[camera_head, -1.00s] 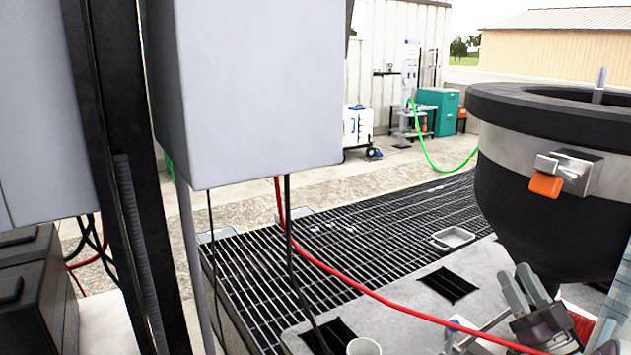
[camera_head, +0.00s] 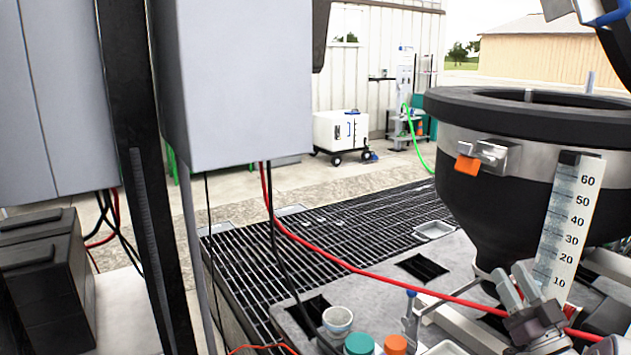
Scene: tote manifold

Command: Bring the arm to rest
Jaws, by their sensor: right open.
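My right gripper (camera_head: 509,271) shows at the lower right, in front of the foot of the black hopper. Its two grey fingers point up and to the left, with a gap between the tips, and nothing shows between them. The red hose (camera_head: 380,275) runs across the deck and passes close to the gripper; I cannot tell whether they touch. My left gripper is out of view.
The black hopper (camera_head: 515,215) with a white scale (camera_head: 572,230) fills the right side. A grey cup (camera_head: 337,319), a teal cap (camera_head: 359,344) and an orange cap (camera_head: 396,345) stand at the front edge. Grey cabinets (camera_head: 240,85) and a dark post (camera_head: 150,210) block the left.

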